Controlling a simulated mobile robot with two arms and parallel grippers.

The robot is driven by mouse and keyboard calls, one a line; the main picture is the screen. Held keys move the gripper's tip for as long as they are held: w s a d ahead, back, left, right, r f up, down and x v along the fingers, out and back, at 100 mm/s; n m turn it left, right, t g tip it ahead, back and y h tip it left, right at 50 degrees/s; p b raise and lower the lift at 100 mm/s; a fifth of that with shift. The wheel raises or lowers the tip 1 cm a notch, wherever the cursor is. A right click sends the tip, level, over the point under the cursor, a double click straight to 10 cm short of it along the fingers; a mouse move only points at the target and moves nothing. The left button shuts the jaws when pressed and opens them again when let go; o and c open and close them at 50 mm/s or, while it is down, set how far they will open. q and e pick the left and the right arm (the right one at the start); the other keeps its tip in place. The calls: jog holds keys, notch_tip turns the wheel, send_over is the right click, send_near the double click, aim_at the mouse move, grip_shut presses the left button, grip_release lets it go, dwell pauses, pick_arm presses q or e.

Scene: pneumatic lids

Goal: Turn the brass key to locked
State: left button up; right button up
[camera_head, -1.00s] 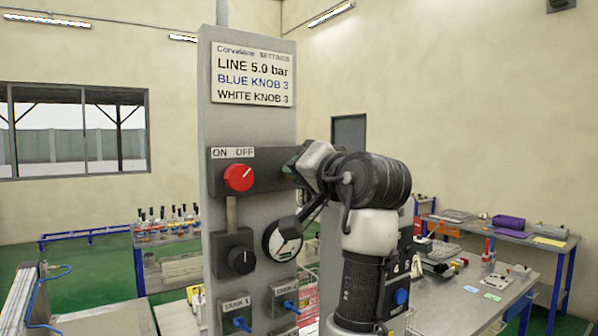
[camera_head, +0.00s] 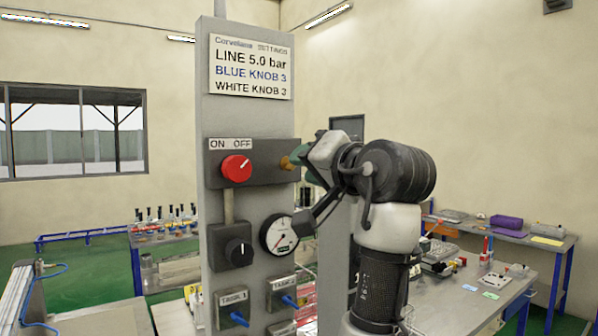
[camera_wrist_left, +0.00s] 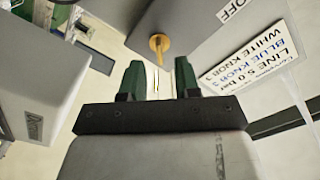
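The brass key (camera_head: 290,163) sticks out from the right end of the grey valve box (camera_head: 262,172), right of the red knob (camera_head: 236,168). In the left wrist view the key (camera_wrist_left: 158,45) lies just beyond the gap between my fingertips, and no contact shows. My left gripper (camera_head: 301,154) has green fingers and is at the key's outer side; in the left wrist view it (camera_wrist_left: 159,78) is open with nothing between the fingers. The key's locked marking is not readable. My right gripper is not in view.
A grey panel (camera_head: 208,100) carries a settings sign (camera_head: 251,67), a black knob (camera_head: 238,252), a gauge (camera_head: 279,236) and two tank valves with blue handles (camera_head: 239,318). Workbenches (camera_head: 490,290) with tools stand behind on the right.

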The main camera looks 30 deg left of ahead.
pick_arm(q)
jog(key=b+v, duration=0.2)
jog(key=v, duration=0.5)
jog(key=shift+d, duration=0.35)
